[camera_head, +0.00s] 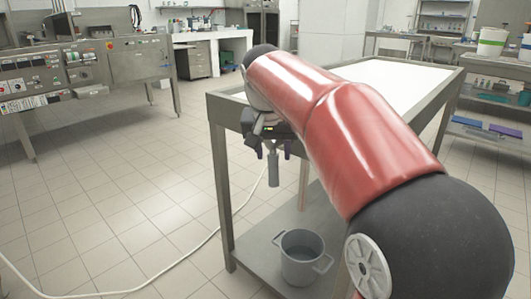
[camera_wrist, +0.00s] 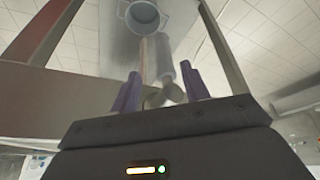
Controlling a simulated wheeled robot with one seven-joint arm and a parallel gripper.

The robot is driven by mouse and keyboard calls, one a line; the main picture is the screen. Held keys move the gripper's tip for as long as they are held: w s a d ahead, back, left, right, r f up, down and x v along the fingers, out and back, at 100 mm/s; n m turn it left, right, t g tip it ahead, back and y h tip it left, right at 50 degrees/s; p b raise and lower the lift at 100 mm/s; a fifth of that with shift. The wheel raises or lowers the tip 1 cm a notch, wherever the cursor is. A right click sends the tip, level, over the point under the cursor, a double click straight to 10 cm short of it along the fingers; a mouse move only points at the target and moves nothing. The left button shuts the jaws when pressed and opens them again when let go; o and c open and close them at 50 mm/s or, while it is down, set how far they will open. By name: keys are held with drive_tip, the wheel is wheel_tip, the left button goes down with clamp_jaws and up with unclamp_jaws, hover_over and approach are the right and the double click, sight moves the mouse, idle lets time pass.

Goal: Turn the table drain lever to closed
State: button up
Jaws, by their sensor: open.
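The grey drain pipe (camera_head: 274,170) hangs below the front edge of the metal table (camera_head: 222,104). My gripper (camera_head: 272,150) is at the pipe, just under the table edge, with the arm reaching over from the right. In the wrist view, the purple fingers of my gripper (camera_wrist: 160,78) are apart, with the grey pipe and valve parts (camera_wrist: 154,52) in the gap beyond them. A pale rounded piece, possibly the drain lever (camera_wrist: 172,91), shows low between the fingers. I cannot tell its position or whether a finger touches it.
A grey two-handled pot (camera_head: 301,262) stands on the table's lower shelf (camera_head: 260,250), below the drain; it also shows in the wrist view (camera_wrist: 142,16). A pale hose (camera_head: 190,252) lies on the tiled floor. A control panel bench (camera_head: 85,72) stands at left.

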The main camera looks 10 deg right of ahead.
sight(274, 166)
drive_tip(key=shift+w, duration=0.85)
drive_tip(key=shift+w+f, duration=0.25)
drive_tip(key=shift+f, duration=0.05)
drive_tip(key=b+x, duration=0.1)
drive_tip(key=x, duration=0.6)
drive_tip(key=shift+s+d, duration=0.1)
drive_tip(key=shift+s, duration=0.05)
clamp_jaws()
